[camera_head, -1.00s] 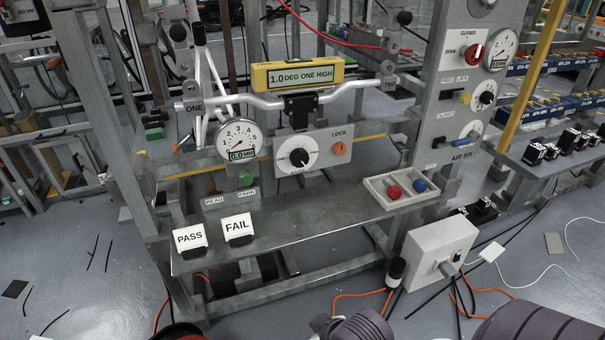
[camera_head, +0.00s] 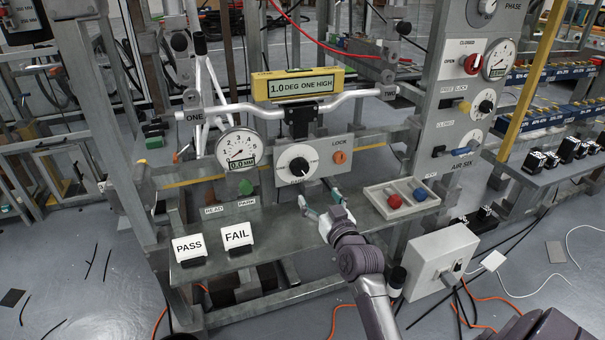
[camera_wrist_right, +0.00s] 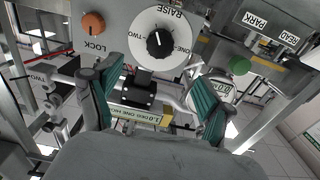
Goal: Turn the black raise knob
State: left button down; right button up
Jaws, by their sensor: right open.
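The black raise knob (camera_head: 299,166) sits at the centre of a white round dial on a grey panel, below the yellow level display. In the right wrist view the black raise knob (camera_wrist_right: 160,43) shows upside down, with RAISE and ONE-TWO lettering around it. My right gripper (camera_head: 320,199) is open and empty, in front of and below the dial, apart from the knob. In the right wrist view its two green-padded fingers (camera_wrist_right: 155,88) stand wide apart, with the knob beyond them. My left gripper is out of view.
The orange LOCK knob (camera_head: 340,157) is just right of the dial. The round gauge (camera_head: 237,148) and green button (camera_head: 246,187) are on the left. PASS (camera_head: 188,247) and FAIL (camera_head: 237,236) signs and a tray (camera_head: 419,204) with red and blue knobs are on the bench.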

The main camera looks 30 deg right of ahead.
aim_at(301, 171)
jog(key=b+x, duration=0.2)
jog(key=x, duration=0.9)
jog(key=shift+w+a, duration=0.1)
jog(key=shift+w, duration=0.05)
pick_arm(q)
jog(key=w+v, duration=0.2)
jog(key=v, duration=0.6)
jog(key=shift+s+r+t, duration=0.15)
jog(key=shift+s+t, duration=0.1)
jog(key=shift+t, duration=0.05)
pick_arm(e)
jog(key=shift+w, duration=0.5)
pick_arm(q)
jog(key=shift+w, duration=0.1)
pick_arm(e)
jog(key=c, duration=1.2)
jog(key=shift+o, duration=0.2)
jog(key=m+p, duration=0.3)
jog(key=m, duration=0.3)
jog(key=shift+r+p, duration=0.1)
jog(key=shift+p, duration=0.25)
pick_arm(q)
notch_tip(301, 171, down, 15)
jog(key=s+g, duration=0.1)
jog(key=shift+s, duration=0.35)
pick_arm(e)
jog(key=shift+m, duration=0.9)
jog(key=o, duration=1.2)
jog(key=shift+c, duration=0.2)
